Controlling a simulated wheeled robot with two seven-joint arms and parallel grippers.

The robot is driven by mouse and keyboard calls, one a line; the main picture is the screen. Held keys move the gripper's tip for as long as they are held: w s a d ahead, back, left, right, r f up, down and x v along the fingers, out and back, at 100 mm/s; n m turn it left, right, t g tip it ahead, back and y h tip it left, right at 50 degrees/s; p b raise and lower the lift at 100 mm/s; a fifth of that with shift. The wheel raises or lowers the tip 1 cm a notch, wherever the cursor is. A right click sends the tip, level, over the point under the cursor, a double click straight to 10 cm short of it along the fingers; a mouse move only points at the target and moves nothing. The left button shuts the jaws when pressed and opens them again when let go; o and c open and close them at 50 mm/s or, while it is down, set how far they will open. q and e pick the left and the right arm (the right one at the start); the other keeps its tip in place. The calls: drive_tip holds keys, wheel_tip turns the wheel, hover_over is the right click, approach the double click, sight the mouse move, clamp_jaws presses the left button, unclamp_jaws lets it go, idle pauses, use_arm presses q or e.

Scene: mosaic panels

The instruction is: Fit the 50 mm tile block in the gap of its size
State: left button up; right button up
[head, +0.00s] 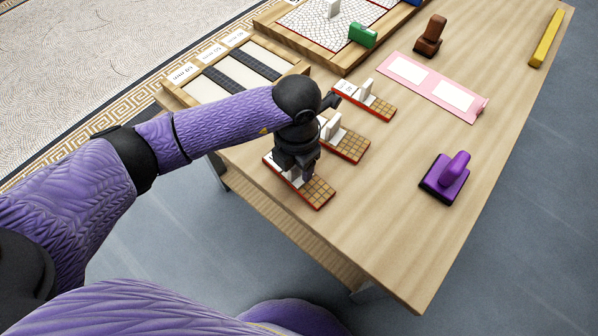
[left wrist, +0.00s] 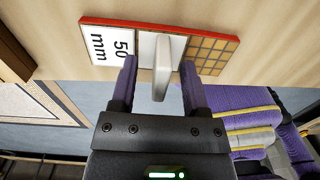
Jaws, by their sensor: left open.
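The 50 mm tile block (head: 319,193) lies on the near part of the table, partly hidden under my left gripper (head: 297,172). In the left wrist view the tile block (left wrist: 213,52) has a red edge, a brown tile grid, a white "50 mm" label and an upright white handle (left wrist: 162,62). My left gripper (left wrist: 158,80) is open, with one finger on each side of the handle; I cannot tell whether they touch it. My right gripper is out of view.
Two similar blocks stand beyond, a middle one (head: 354,149) and a farther one (head: 379,106). A pink panel (head: 408,72), purple stamp-like tool (head: 441,186), brown tool (head: 429,39), green block (head: 362,35) and yellow bar (head: 546,38) are on or by the table.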

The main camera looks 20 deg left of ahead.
use_arm(q)
drive_tip(key=shift+r, duration=0.1)
clamp_jaws()
